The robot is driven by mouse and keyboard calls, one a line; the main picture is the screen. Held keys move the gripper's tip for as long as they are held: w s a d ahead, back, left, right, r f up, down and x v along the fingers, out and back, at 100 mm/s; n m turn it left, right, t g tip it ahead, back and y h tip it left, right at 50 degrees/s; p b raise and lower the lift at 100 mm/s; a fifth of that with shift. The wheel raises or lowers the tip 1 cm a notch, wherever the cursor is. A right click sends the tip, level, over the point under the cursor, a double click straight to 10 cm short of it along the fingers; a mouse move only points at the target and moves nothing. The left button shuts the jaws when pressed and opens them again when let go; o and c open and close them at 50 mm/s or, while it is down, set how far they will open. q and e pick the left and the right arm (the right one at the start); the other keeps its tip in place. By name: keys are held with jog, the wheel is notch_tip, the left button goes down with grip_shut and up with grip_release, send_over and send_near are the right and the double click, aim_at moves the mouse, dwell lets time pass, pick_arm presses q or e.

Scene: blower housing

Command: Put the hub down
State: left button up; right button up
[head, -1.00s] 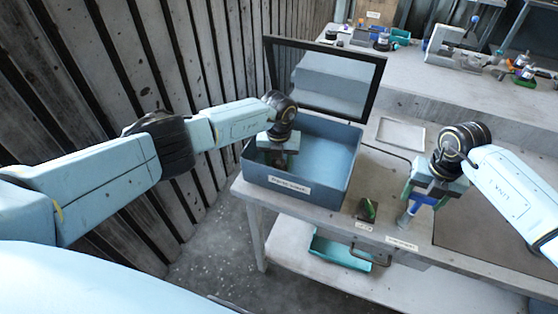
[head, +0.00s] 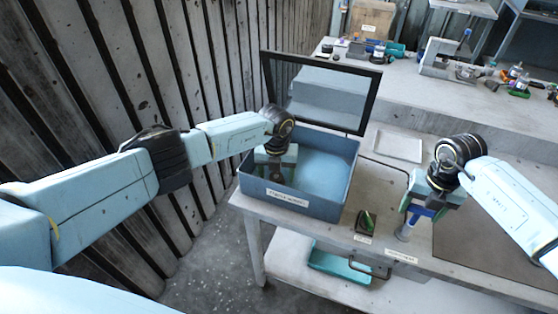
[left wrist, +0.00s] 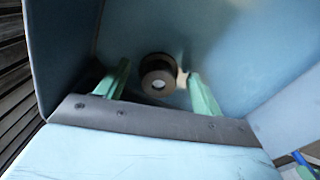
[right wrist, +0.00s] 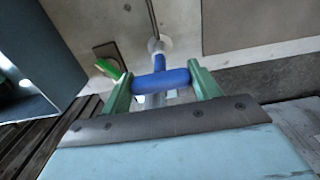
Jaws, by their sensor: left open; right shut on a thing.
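The hub (left wrist: 157,76), a short dark round part with a pale centre, sits on the floor of the blue box (head: 318,202). My left gripper (head: 275,176) reaches down inside the box. Its two green fingers stand apart on either side of the hub in the left wrist view, with visible gaps. My right gripper (right wrist: 162,88) is shut on the blue crossbar of a T-handled tool (right wrist: 173,78). In the head view this tool's grey shaft (head: 405,232) points down at the bench's front edge.
The box's framed lid (head: 345,98) stands open behind it. A small green and black item (head: 366,222) lies on the bench right of the box. A flat pale tray (head: 398,146) lies behind. A teal bin (head: 335,262) sits on the shelf below. Several parts line the back bench.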

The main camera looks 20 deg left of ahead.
aim_at(277, 175)
pick_arm(q)
notch_tip(277, 175, up, 12)
jog(key=shift+f, duration=0.15)
dwell(0.5)
pick_arm(e)
jog(key=shift+w+r, duration=0.2)
jog(key=shift+r, duration=1.1)
pick_arm(q)
jog(key=shift+w, duration=0.1)
pick_arm(e)
jog(key=shift+r, duration=1.2)
jog(key=o, duration=1.1)
jog(key=shift+s+f, duration=0.1)
jog(key=shift+s, duration=0.05)
jog(key=shift+c, duration=0.2)
